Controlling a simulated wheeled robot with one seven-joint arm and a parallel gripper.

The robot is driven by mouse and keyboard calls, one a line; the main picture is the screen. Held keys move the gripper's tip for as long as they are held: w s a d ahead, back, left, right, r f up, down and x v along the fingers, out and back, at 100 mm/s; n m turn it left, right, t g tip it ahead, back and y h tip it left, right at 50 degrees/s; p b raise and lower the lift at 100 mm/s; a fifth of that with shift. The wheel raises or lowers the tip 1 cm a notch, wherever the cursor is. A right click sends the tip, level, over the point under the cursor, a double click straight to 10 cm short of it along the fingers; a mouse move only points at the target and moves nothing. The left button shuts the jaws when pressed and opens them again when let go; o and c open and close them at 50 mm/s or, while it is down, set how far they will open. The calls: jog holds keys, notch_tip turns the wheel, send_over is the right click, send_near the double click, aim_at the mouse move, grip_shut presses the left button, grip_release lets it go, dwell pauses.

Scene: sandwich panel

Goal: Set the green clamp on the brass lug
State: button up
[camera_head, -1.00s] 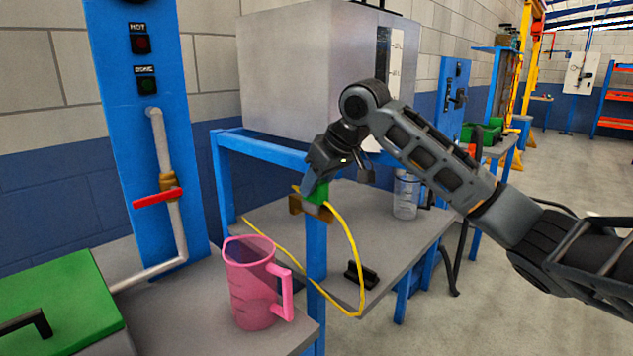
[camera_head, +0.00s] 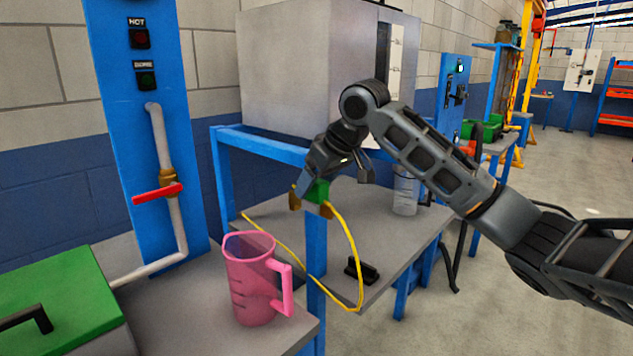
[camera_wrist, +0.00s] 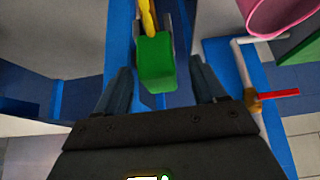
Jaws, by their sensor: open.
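The green clamp (camera_head: 318,192) sits at the brass lug (camera_head: 326,211) on top of the blue front post of the frame. Brass shows on both sides of the clamp, and the yellow cable runs from it. My gripper (camera_head: 314,184) is over the clamp, pointing down. In the wrist view the green clamp (camera_wrist: 157,62) lies between the two fingers of my gripper (camera_wrist: 163,85), which stand apart with a gap on each side. How the clamp's jaws meet the lug is hidden.
The yellow cable (camera_head: 353,250) loops down in front of the grey shelf (camera_head: 385,249). A pink jug (camera_head: 252,285) stands at front left, near a red-handled valve (camera_head: 158,193). A small black block (camera_head: 361,270) and a clear bottle (camera_head: 405,195) are on the shelf.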

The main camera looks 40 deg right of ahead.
jog(key=shift+r, duration=0.1)
jog(key=v, duration=0.7)
jog(key=shift+s+r, duration=0.2)
jog(key=shift+r, duration=0.05)
